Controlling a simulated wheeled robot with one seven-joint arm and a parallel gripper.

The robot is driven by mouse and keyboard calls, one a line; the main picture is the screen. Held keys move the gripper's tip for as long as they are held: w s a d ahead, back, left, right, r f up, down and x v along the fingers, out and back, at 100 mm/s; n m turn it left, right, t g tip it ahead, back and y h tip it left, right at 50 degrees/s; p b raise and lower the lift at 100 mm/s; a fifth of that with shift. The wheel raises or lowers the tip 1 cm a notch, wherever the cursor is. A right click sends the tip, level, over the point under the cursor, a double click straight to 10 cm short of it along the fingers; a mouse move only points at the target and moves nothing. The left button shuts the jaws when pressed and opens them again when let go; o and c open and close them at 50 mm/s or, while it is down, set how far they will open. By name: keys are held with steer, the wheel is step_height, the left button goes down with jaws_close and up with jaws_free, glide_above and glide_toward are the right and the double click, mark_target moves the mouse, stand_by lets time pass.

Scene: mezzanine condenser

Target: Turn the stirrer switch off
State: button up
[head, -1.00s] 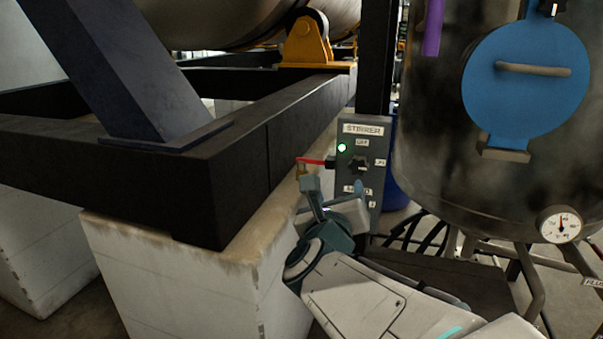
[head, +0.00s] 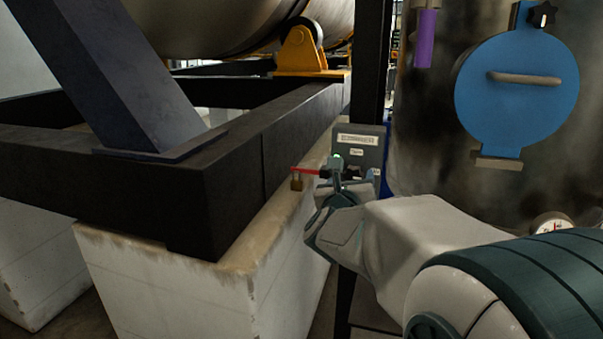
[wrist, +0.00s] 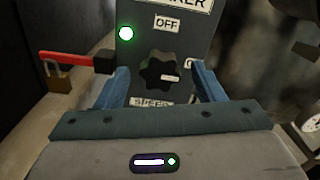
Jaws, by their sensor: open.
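The stirrer switch is a black lobed knob (wrist: 159,72) on a grey control panel (wrist: 193,40). Its white mark lies right of the knob's centre, and an OFF label sits above it. A green lamp (wrist: 126,33) is lit at the upper left. My gripper (wrist: 158,68) is open, its blue fingers either side of the knob in the wrist view; I cannot tell whether they touch it. In the head view my gripper (head: 352,176) is in front of the panel (head: 362,145) and hides most of its lower part.
A red lever (wrist: 75,57) with a brass padlock (wrist: 59,80) sticks out left of the panel, close to my left finger. A dark steel frame (head: 225,185) on a pale plinth (head: 190,285) stands left. A tank with a blue round hatch (head: 515,100) stands right.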

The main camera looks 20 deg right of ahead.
steer(key=shift+x, duration=1.15)
steer(key=shift+c, duration=0.3)
steer(key=c, duration=0.9)
steer(key=shift+a, duration=0.15)
